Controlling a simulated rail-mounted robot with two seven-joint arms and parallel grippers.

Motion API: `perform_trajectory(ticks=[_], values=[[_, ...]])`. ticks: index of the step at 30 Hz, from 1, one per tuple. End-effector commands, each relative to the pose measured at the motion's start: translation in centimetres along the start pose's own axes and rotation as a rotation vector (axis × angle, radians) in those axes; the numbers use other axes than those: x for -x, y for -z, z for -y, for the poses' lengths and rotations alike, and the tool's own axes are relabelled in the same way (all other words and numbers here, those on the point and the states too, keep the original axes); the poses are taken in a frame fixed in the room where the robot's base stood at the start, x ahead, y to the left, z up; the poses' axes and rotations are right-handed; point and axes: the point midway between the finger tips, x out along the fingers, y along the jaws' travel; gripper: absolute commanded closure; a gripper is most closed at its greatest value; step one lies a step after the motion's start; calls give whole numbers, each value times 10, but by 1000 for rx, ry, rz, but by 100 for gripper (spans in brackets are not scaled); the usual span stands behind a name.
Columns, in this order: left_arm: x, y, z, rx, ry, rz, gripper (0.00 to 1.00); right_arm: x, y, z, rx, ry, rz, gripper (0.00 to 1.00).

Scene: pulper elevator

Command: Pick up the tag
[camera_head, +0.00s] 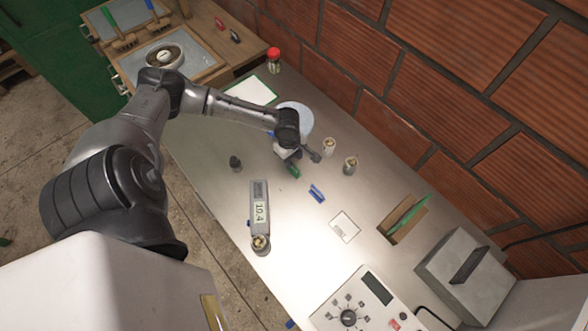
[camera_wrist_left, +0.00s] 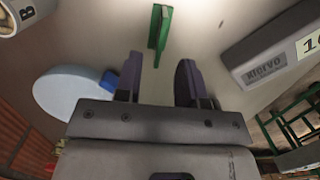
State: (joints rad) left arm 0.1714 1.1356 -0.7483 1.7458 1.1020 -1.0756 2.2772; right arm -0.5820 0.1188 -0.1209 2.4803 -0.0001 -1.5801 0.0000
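No thing is plainly marked as the tag. A small green piece (camera_head: 293,171) lies on the metal table just below my left gripper (camera_head: 298,158), and a small blue piece (camera_head: 317,193) lies nearby. A white card (camera_head: 344,226) with printing lies farther to the right and nearer. In the left wrist view the two dark fingers of my left gripper (camera_wrist_left: 160,82) stand apart with nothing between them. A green piece (camera_wrist_left: 159,34) lies beyond the tips, roughly in line with the gap. My right gripper is out of view.
A scale-like device (camera_head: 259,212) reading 10.4 stands left of the card. Two small jars (camera_head: 339,155) stand right of my gripper. A pale blue disc (camera_head: 299,114) lies behind it. An open box (camera_head: 403,220), a grey box (camera_head: 466,272) and a control panel (camera_head: 362,304) occupy the right side.

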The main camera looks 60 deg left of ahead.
Motion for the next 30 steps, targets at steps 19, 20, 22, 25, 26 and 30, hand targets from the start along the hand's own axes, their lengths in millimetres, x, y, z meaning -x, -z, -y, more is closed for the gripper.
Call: perform_trajectory(ticks=[19, 20, 22, 25, 26, 30], values=[[-56, -3, 0, -1, 1, 0, 64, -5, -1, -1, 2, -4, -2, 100], [-56, -3, 0, -1, 1, 0, 64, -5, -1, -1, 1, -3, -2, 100], [-57, -3, 0, -1, 0, -1, 64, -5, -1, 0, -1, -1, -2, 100], [-57, -3, 0, -1, 0, 0, 64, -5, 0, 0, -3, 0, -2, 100], [-57, -3, 0, -1, 0, 0, 64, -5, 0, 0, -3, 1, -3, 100], [-57, -3, 0, -1, 0, 0, 73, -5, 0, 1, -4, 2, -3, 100]])
